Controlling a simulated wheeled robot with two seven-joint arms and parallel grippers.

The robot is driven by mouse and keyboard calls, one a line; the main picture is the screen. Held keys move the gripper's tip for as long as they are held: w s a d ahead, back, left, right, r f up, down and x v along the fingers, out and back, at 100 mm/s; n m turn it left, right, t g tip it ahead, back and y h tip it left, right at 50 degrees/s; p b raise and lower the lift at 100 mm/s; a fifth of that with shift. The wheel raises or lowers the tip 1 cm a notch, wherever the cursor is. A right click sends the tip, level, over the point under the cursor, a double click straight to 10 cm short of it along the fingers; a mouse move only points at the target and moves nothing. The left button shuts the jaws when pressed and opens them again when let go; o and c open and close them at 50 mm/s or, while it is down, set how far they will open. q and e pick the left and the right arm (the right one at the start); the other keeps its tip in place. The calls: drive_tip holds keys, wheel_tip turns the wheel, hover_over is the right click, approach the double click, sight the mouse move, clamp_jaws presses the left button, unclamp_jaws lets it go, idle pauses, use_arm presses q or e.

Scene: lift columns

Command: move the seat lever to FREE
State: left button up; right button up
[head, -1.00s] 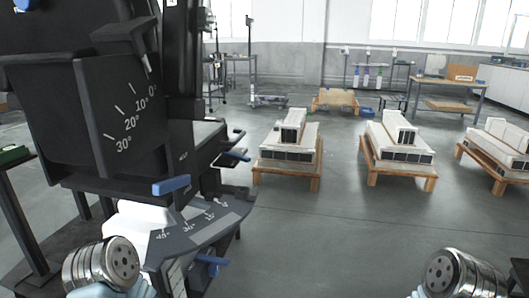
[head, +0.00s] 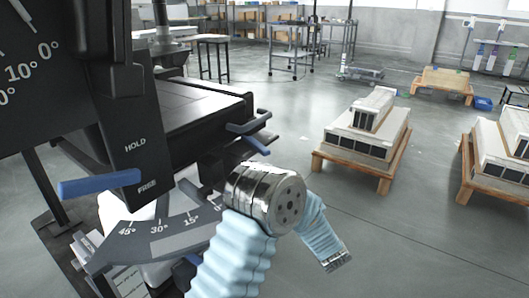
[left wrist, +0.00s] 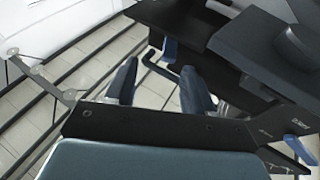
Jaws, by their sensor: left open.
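In the head view, a black upright plate marked HOLD and FREE (head: 136,160) stands on the left, beside the black seat. A blue lever handle (head: 98,184) sticks out to the left at the height of the FREE mark. I cannot tell from this angle which mark it is set to. My left gripper (left wrist: 160,84) shows in the left wrist view, its two dark blue fingers apart with nothing between them. A blue lever (left wrist: 299,149) is at that view's right edge, away from the fingers. My right gripper is out of view.
A curved scale (head: 165,237) marked 45° to 0° lies below the plate. My blue-sleeved arm rises beside it. Wooden pallets with white blocks (head: 365,135) stand right, with open floor between.

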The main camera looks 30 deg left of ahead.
sight(262, 147)
use_arm(q)
drive_tip(key=shift+n+g+y, duration=0.7)
drive_tip(key=shift+y, duration=0.1)
drive_tip(key=x, duration=0.4)
drive_tip(key=s+r+p+x, duration=0.1)
drive_tip(key=x, duration=0.9)
drive_tip(key=shift+s+r+p, duration=0.15)
drive_tip(key=shift+r+p, duration=0.2)
drive_tip(key=shift+r, duration=0.05)
drive_tip(key=shift+d, duration=0.1)
clamp_jaws()
